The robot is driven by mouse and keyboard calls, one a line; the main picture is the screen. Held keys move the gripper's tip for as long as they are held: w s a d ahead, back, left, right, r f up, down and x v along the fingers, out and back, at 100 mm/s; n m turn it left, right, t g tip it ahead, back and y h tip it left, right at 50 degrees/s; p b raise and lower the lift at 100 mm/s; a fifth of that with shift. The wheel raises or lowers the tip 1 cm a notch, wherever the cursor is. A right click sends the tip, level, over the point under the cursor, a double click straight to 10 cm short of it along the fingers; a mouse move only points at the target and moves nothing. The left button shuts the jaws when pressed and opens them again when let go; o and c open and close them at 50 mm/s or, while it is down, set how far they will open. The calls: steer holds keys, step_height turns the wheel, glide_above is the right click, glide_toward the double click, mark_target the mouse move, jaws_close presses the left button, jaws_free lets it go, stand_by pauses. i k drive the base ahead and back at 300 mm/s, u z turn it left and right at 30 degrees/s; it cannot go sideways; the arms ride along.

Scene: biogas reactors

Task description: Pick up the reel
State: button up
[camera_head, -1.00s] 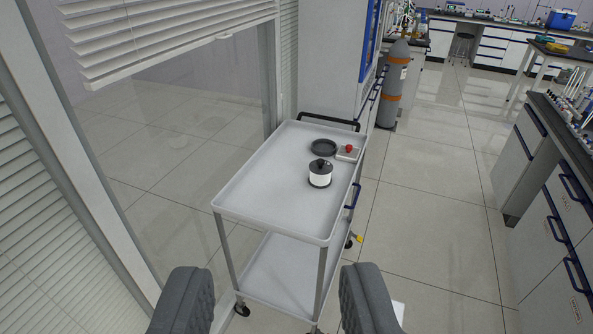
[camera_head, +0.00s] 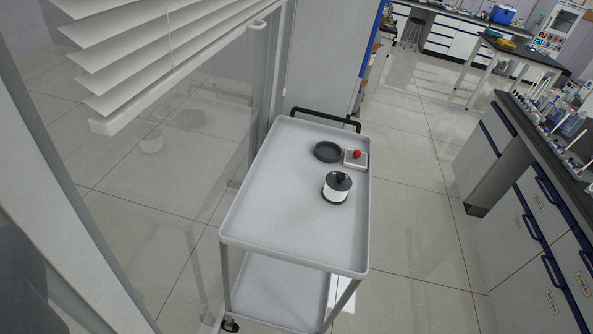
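The reel (camera_head: 336,190) looks like a short white cylinder with a black top, a small black knob and a dark base rim. It stands upright on the top shelf of a white trolley (camera_head: 262,205), right of the middle. Nothing touches it. My gripper's fingers do not show clearly in this view. A dark shape at the lower left edge cannot be told for certain.
Behind the reel are a round black dish (camera_head: 327,151) and a small white block with a red knob (camera_head: 357,154). A black handle (camera_head: 325,117) spans the trolley's far end. Glass and blinds (camera_head: 165,50) stand close on the left. Lab benches (camera_head: 540,215) line the right, with open floor between.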

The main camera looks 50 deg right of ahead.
mark_target(335, 189)
steer(key=z, duration=0.4)
steer(key=i, duration=1.15)
steer(key=z, duration=0.8)
